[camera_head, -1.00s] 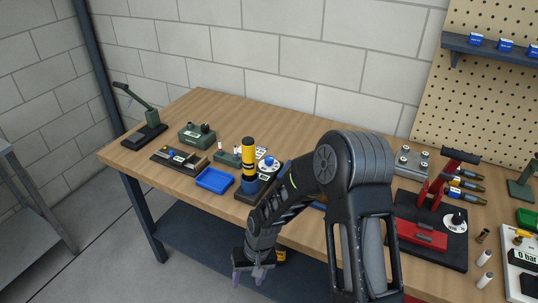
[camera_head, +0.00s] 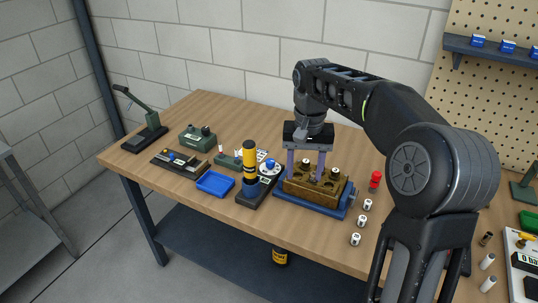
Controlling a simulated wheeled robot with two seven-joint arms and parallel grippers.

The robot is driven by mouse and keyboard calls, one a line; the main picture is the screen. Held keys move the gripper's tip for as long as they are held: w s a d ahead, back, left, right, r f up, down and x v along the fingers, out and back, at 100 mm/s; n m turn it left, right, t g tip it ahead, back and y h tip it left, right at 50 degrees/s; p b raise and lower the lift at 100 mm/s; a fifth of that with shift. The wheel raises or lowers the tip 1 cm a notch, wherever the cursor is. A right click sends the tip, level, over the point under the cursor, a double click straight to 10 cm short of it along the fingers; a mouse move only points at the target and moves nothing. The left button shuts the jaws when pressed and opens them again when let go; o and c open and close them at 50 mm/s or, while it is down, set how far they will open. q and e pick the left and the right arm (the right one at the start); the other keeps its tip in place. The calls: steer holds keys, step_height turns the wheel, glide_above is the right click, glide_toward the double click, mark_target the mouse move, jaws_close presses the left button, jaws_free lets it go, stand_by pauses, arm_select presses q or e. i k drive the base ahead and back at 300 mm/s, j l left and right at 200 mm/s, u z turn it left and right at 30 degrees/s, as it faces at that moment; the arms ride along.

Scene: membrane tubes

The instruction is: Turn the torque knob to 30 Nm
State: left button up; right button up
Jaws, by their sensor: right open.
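A white round dial with a blue knob (camera_head: 268,166) stands on the table just right of a tall yellow, black and blue column (camera_head: 249,165). Its markings are too small to read, so I cannot tell its setting. My right gripper (camera_head: 306,176) points straight down, open, its two purple fingers apart over a brown block (camera_head: 330,196) in a blue fixture (camera_head: 292,203). It is to the right of the dial; I cannot tell whether the fingers touch the block. My left gripper is not in view.
A blue tray (camera_head: 215,183), a green device (camera_head: 196,138) and a green-handled lever press (camera_head: 149,128) stand to the left. Several small white cylinders (camera_head: 361,221) and a red piece (camera_head: 375,180) stand right of the fixture. My right arm hides much of the right side.

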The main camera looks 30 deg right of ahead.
mark_target(270, 163)
steer(key=i+l, duration=0.15)
steer(key=i, duration=0.3)
steer(key=i+l, duration=0.1)
steer(key=i, duration=0.35)
